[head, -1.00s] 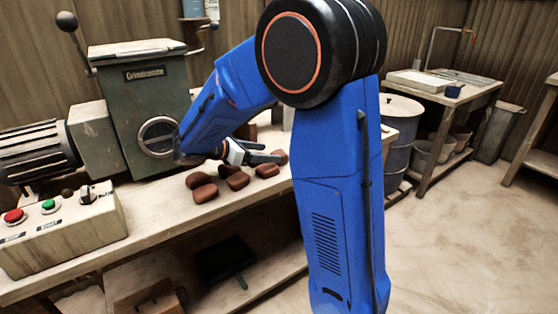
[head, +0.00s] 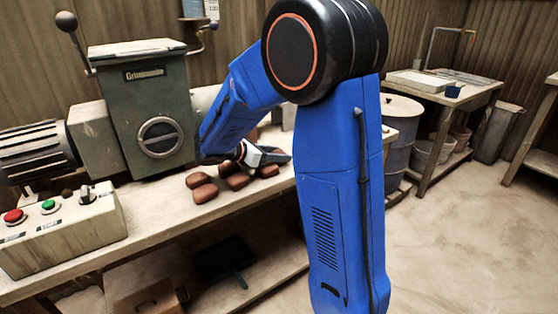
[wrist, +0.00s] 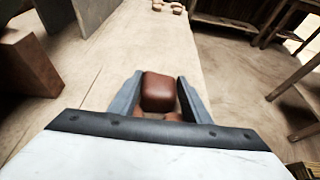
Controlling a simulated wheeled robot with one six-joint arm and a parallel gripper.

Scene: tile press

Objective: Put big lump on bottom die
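Several reddish-brown lumps lie on the bench in the head view, among them a front lump (head: 203,192), a middle lump (head: 237,181) and a right lump (head: 267,170). I cannot tell which is the big lump. My gripper (head: 277,156) is low over the bench at the right end of this group. In the wrist view, its two grey fingers (wrist: 160,88) stand apart with one brown lump (wrist: 158,92) showing between them and narrow gaps at its sides. Part of another lump (wrist: 172,117) shows below it. The bottom die is not clearly visible.
A green press machine (head: 150,110) stands at the back of the bench. A control box (head: 62,228) with red and green buttons is at the front left. A grey drum (head: 400,145) stands past the bench's right end. Small far lumps (wrist: 177,9) show in the wrist view.

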